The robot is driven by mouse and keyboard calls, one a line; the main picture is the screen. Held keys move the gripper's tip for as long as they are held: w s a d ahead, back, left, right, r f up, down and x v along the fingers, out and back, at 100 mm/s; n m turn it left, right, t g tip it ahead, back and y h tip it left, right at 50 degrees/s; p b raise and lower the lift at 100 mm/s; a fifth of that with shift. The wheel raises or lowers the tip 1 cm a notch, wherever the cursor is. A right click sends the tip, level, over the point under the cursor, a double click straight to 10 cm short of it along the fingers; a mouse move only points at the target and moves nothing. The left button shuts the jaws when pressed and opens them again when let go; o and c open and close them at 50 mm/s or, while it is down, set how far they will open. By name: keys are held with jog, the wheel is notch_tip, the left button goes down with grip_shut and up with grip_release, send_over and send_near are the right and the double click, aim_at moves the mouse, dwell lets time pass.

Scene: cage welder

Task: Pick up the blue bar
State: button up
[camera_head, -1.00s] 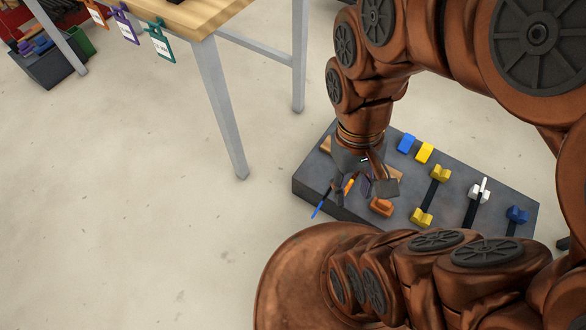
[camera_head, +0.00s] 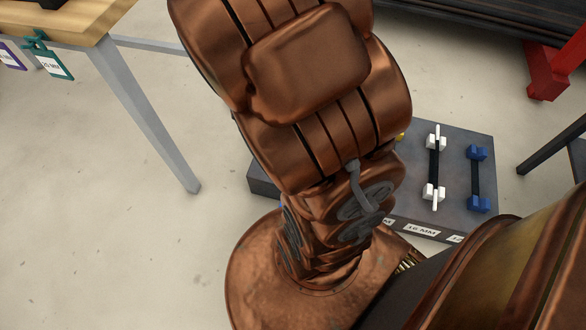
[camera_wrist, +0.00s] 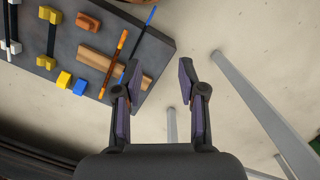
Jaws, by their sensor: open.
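The blue bar (camera_wrist: 149,22) is a thin rod near the edge of a dark grey tray (camera_wrist: 160,42) in the wrist view. It lies at a slant beside a thin orange bar (camera_wrist: 121,42), across a light brown block. My gripper (camera_wrist: 160,78) is open and empty, with its two fingers apart. The left finger overlaps the view of the bar's lower end. The space between the fingertips shows floor and a tray corner. In the head view the bar and my gripper are hidden behind my arm.

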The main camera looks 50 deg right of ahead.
jog(key=w+d+f+m+b, duration=0.2)
jog(key=d+f+b, duration=0.2)
jog(key=d+f, duration=0.4)
jog(key=w+d+f+m+t+b, duration=0.1)
jog(key=d+f+b, duration=0.4)
jog(key=f, duration=1.3)
jog(key=w+d+f+m+b, duration=0.3)
jog(key=w+d+f+b, duration=0.1)
jog(key=d+f, duration=0.7)
jog(key=shift+w+d+f+t+h, duration=0.1)
jog(key=shift+w+f+t+h, duration=0.1)
jog(key=shift+f, duration=0.55)
jog(key=shift+w+d+f+t+h, duration=0.1)
jog(key=shift+f+h, duration=0.1)
jog(key=shift+f, duration=0.55)
jog(key=shift+s+f+b, duration=0.15)
jog(key=shift+f+b, duration=1.85)
jog(key=shift+f, duration=1.45)
jog(key=shift+a, duration=0.1)
grip_shut()
